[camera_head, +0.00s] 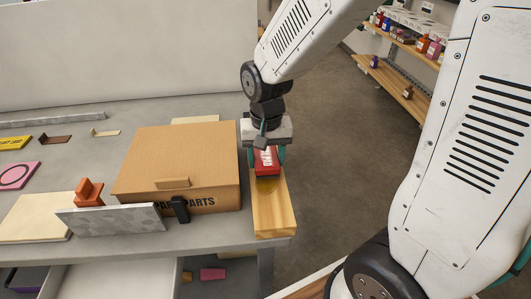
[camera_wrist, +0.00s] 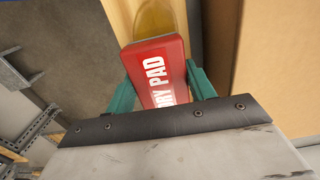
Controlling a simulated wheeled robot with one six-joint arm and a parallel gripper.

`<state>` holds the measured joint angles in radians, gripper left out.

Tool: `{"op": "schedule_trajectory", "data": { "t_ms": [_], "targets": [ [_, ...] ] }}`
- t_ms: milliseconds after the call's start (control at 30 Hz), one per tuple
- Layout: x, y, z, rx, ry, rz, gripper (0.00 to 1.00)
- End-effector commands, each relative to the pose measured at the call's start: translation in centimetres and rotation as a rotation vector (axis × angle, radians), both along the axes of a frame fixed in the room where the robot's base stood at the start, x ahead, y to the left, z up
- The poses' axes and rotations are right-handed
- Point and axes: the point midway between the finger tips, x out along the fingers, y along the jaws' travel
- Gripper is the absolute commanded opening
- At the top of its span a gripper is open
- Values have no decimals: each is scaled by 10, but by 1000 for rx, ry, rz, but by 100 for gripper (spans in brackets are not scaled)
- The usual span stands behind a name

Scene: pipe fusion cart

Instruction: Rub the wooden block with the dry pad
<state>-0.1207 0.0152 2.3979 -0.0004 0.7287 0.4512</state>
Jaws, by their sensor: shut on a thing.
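The wooden block (camera_head: 273,217) is a long pale wood piece at the right end of the bench, beside the cardboard box. It also shows at the top of the wrist view (camera_wrist: 120,14). A yellowish, darker patch marks its upper face. My gripper (camera_head: 267,157) is shut on the red dry pad (camera_head: 267,168), one teal finger on each side. In the wrist view the pad (camera_wrist: 155,70) shows its white "DRY PAD" lettering. The pad is over the block, next to the patch; I cannot tell whether it touches the wood.
The cardboard box (camera_head: 180,153) stands close left of the block. A grey slab (camera_head: 110,219), an orange piece (camera_head: 88,192) and a pink pad (camera_head: 18,175) lie further left. An open drawer (camera_head: 120,270) is below. Shelves with bottles (camera_head: 410,45) stand at the back right.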

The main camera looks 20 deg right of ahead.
Motion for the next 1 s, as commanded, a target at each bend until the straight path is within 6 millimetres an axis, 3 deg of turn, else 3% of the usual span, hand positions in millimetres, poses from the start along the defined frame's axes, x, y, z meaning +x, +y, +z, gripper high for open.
{"op": "schedule_trajectory", "data": {
  "t_ms": [1000],
  "targets": [
    [-69, 23, -5, 0, 0, 2, 36]
  ]
}}
